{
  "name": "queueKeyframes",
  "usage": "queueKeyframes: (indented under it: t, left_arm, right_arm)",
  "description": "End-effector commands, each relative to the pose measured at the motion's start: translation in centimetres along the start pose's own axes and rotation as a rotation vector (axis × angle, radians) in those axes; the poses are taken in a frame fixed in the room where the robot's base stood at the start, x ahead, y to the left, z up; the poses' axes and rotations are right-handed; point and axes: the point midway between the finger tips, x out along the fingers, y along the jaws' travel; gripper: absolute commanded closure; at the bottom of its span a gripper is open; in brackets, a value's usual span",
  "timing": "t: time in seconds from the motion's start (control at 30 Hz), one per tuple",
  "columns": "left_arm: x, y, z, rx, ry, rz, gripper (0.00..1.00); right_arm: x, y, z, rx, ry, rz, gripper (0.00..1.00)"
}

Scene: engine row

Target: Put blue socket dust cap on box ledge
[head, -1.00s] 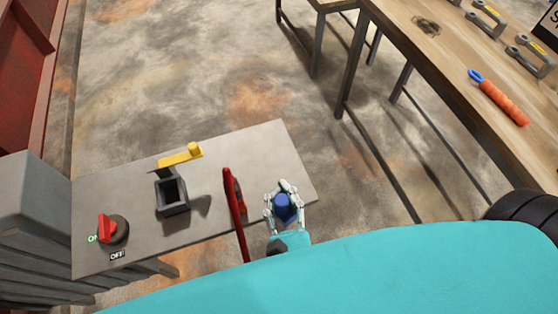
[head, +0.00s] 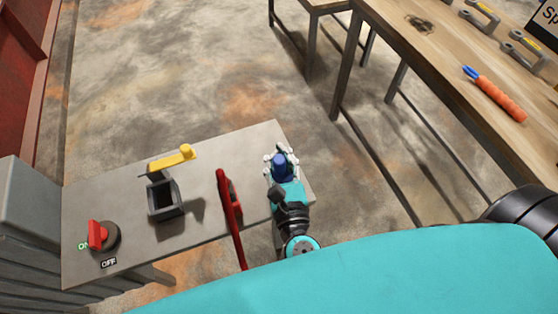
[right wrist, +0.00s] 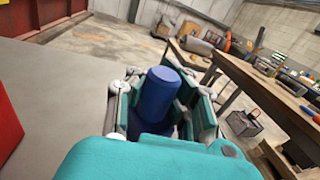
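The blue socket dust cap (head: 280,166) is a short blue cylinder held between the fingers of my right gripper (head: 281,161). In the right wrist view the cap (right wrist: 158,92) stands roughly upright between the fingers (right wrist: 160,97), which press on it from both sides and hide its lower part. The box ledge (head: 235,155) is the flat grey top in the lower left of the head view. My right gripper overlaps its right end; I cannot tell the height between cap and ledge. My left gripper is not in view.
On the ledge are a red lever (head: 230,200), a dark square socket (head: 164,198) with a yellow-handled lid (head: 175,158), and a red rotary switch (head: 100,235). A wooden workbench (head: 440,80) with tools stands at the right. Bare ledge shows behind the red lever.

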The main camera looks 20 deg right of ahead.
Motion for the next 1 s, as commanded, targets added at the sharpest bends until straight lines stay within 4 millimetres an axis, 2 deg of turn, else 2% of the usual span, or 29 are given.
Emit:
queueKeyframes:
  t: [0.13,0.17,0.4,0.5,0.8,0.87,1.0]
  left_arm:
    - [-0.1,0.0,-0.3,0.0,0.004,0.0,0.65]
    - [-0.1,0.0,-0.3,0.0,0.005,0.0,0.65]
    - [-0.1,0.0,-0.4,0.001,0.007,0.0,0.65]
    - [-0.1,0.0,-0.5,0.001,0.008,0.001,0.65]
    - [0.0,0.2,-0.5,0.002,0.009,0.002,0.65]
    - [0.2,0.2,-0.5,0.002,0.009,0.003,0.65]
    - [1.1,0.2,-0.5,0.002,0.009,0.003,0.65]
  right_arm:
    - [-0.1,0.0,-0.3,-0.004,0.01,0.002,1.0]
    - [-0.1,0.0,-0.4,-0.005,0.01,0.002,0.97]
    - [-0.1,0.0,-0.3,-0.005,0.01,0.002,0.66]
    - [-0.1,0.0,-0.3,-0.004,0.009,0.001,0.56]
    - [-0.4,0.0,-0.3,-0.004,0.008,0.001,0.56]
    - [-0.9,0.0,-0.4,-0.005,0.008,0.002,0.56]
    - [-3.3,0.1,-0.6,-0.004,0.011,0.003,0.56]
